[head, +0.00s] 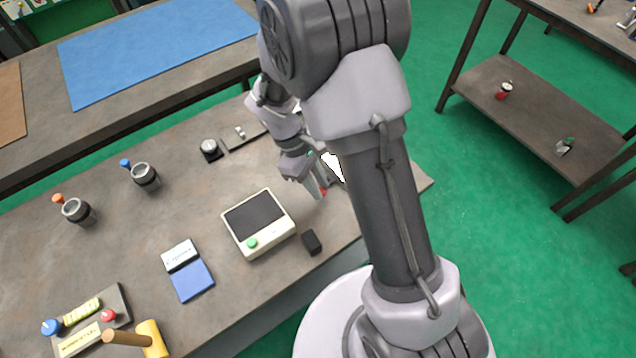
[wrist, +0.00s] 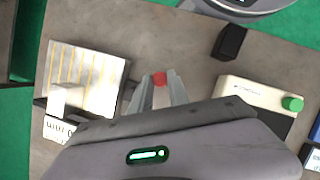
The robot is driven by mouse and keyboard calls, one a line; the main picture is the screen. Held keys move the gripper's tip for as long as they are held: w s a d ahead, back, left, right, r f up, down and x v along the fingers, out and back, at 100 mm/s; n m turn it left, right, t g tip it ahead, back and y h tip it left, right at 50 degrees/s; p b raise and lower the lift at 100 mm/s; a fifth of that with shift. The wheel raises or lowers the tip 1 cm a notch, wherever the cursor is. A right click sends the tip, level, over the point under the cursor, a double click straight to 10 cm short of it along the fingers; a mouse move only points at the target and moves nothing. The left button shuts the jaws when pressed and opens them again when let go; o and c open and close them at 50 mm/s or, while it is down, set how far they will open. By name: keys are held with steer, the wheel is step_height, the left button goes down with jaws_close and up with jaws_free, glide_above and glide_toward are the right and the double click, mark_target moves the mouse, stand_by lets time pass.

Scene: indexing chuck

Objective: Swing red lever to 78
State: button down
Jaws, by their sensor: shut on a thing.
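My gripper (head: 316,189) reaches down over the right part of the bench in the head view. In the wrist view my gripper (wrist: 159,80) is shut with the red lever tip (wrist: 159,78) between its fingertips. In the head view a small red bit of the lever (head: 323,192) shows beside the fingertips. Left of the fingers in the wrist view is a pale plate with yellowish lines (wrist: 88,80) and a white block with dark marks at its lower edge. The lever's arm and any pointer are hidden, and I cannot read a number 78.
A cream box with a dark screen and green button (head: 258,222) and a black block (head: 311,242) stand left of and nearer than my gripper. Cups, a blue notepad (head: 192,281) and a tray of buttons lie further left. A shelf table stands at the right.

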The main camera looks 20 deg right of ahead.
stand_by(0.5)
steer(key=m+p, duration=0.1)
steer(key=w+a+m+g+y+p, duration=0.1)
steer(key=m, duration=0.1)
steer(key=shift+w+r+p, duration=0.1)
steer(key=shift+r+p, duration=0.05)
steer(key=shift+p, duration=0.15)
steer(key=shift+w+a+m+y+p, duration=0.25)
steer(key=shift+w+m+y+p, duration=0.25)
steer(key=shift+m, duration=0.65)
steer(key=shift+w+a+m+y+p, duration=0.2)
steer(key=shift+w+m+y+p, duration=0.25)
steer(key=shift+m, duration=0.7)
steer(key=shift+w, duration=0.15)
steer(key=c, duration=1.3)
jaws_free()
steer(key=shift+o, duration=0.2)
steer(key=shift+g, duration=0.3)
